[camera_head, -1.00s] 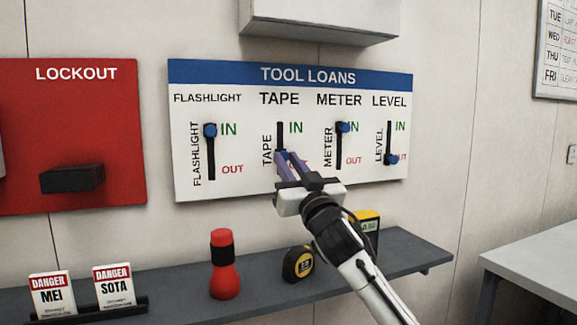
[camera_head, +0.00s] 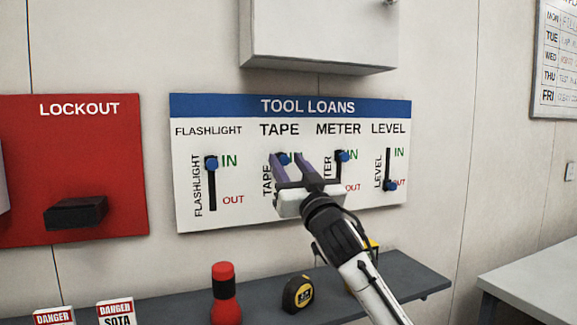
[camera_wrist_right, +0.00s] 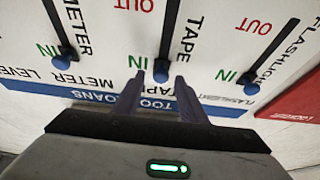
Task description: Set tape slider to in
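The tool loans board (camera_head: 240,220) hangs on the wall with several vertical slider slots. The blue tape slider knob (camera_head: 283,158) is at the top of its slot, at the IN end. In the right wrist view, which shows the board upside down, the tape knob (camera_wrist_right: 161,74) sits beside the green IN, with the slot running away from it. My right gripper (camera_head: 288,157) is open, its purple fingers apart on either side of the knob. The fingertips (camera_wrist_right: 158,77) show gaps to the knob in the wrist view. The gripper hides the lower tape slot. My left gripper is out of view.
The flashlight knob (camera_head: 211,163) and meter knob (camera_head: 343,156) are up at IN; the level knob (camera_head: 390,185) is down at OUT. A shelf (camera_head: 415,278) below holds a red flashlight (camera_head: 225,298) and tape measure (camera_head: 298,294). A grey cabinet (camera_head: 320,35) juts out above.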

